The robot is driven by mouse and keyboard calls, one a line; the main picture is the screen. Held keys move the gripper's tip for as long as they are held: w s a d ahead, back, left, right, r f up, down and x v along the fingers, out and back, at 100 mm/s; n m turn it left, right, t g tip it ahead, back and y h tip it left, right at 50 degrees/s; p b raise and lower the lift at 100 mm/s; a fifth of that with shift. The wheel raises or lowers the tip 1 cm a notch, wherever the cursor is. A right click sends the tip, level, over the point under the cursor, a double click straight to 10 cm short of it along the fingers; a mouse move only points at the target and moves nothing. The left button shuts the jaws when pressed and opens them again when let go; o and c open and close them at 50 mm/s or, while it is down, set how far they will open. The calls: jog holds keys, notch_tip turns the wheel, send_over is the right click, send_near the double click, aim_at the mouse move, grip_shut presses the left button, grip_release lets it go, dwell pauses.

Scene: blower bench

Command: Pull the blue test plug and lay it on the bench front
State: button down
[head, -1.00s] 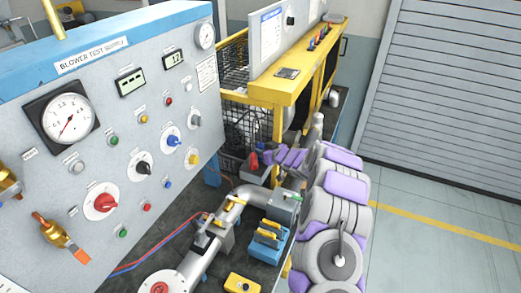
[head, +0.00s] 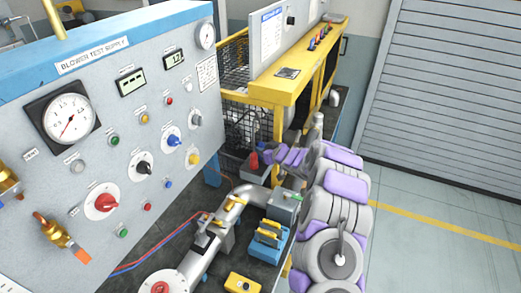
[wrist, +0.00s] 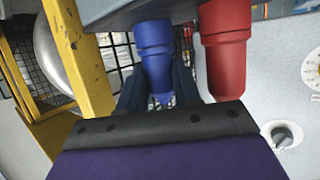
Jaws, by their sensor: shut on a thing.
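The blue test plug (wrist: 154,62) shows in the wrist view between the two dark fingers of my gripper (wrist: 157,82), which is shut on it. Its upper end in that picture meets the grey block (wrist: 115,12); I cannot tell how deep it sits. A red plug (wrist: 227,50) projects from the same block, just right of the blue one and outside my fingers. In the head view the red plug (head: 254,161) shows beside my gripper (head: 272,156), at the far part of the bench (head: 187,231).
A silver pipe (head: 212,238), a blue block with yellow levers (head: 266,244) and a yellow box (head: 243,283) stand on the bench near my arm. The gauge panel (head: 100,150) rises at left. A yellow-framed mesh guard (head: 245,125) stands behind. Dark bench surface shows near the hoses.

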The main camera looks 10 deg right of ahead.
aim_at(261, 138)
jog(key=shift+r+p, duration=0.55)
jog(key=shift+r, duration=0.05)
dwell(0.3)
jog(key=shift+r+p, duration=1.65)
jog(key=shift+r, duration=0.2)
jog(key=shift+r, duration=0.1)
